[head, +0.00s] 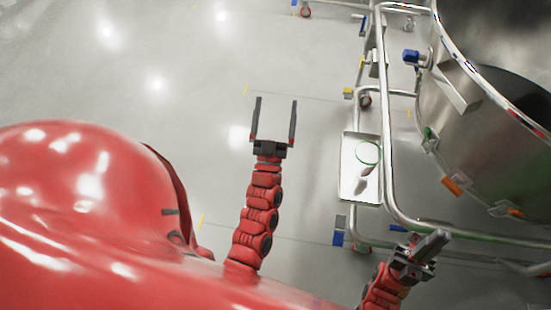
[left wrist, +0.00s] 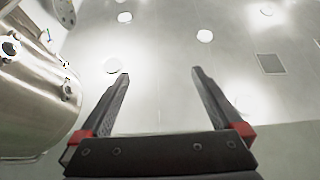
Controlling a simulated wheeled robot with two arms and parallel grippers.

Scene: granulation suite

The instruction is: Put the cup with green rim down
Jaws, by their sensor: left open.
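The cup with the green rim (head: 367,153) is on a pale tray (head: 347,187) on the metal frame, right of centre in the head view. Its rim faces up toward me, and I see nothing gripping it. My left gripper (head: 276,100) is open and empty, to the left of the tray and apart from the cup.
A steel tubular frame (head: 386,120) on casters runs along the right of the tray. A large steel vessel (head: 490,130) stands behind it, and steel equipment also shows in the left wrist view (left wrist: 40,85). The floor (head: 180,120) to the left is open.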

